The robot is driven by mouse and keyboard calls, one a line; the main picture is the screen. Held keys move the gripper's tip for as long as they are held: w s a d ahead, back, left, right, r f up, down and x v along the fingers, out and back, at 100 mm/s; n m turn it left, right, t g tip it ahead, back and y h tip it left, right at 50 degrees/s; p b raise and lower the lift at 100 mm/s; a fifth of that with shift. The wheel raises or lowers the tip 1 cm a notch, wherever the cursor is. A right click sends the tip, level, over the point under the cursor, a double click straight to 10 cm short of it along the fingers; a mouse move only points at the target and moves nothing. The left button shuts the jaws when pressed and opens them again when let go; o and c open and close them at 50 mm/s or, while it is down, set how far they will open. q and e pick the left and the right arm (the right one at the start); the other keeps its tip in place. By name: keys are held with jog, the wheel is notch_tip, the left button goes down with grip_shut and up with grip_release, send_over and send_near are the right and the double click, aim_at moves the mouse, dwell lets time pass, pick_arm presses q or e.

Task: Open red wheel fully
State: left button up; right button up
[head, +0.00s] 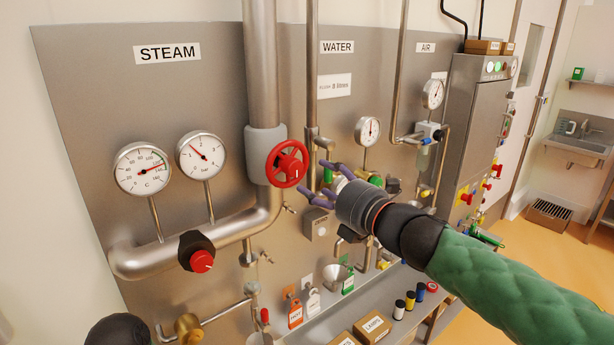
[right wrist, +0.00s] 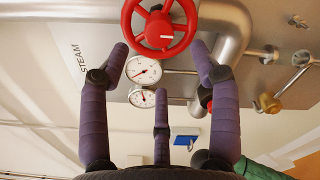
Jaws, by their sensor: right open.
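The red wheel (head: 288,164) is a spoked handwheel on the thick vertical steam pipe. It also shows at the top of the right wrist view (right wrist: 158,30). My right gripper (head: 316,183) is just right of the wheel in the head view, its purple fingers spread and pointing toward it. In the right wrist view my open fingers (right wrist: 160,62) stand apart, with the wheel beyond the tips and nothing between them. I cannot tell whether any finger touches the rim. My left gripper is not in view.
Two round gauges (head: 202,159) and a red knob (head: 202,261) are to the left of the wheel. Water valves and pipes (head: 312,80) crowd the right side. Cardboard boxes (head: 373,325) and small bottles (head: 410,300) stand on the shelf below.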

jog(key=shift+v, duration=1.85)
jog(key=shift+f, duration=0.1)
notch_tip(320, 180, down, 44)
jog(key=w+m+g+h, duration=0.2)
jog(key=m+g+h, duration=0.3)
jog(key=m, duration=1.4)
jog(key=s+d+f+m+g+h, duration=0.1)
jog(key=s+f+m+g, duration=0.25)
jog(key=s+f, duration=0.4)
jog(key=s+d+f+m+g, duration=0.15)
jog(key=s+f+m, duration=0.3)
jog(key=f, duration=0.65)
jog(key=s+f+m+g, duration=0.4)
jog(key=s+f+m, duration=0.4)
jog(key=s, duration=0.6)
jog(key=shift+s+d+f+h, duration=0.3)
jog(key=shift+s+f, duration=0.1)
jog(key=shift+f, duration=0.1)
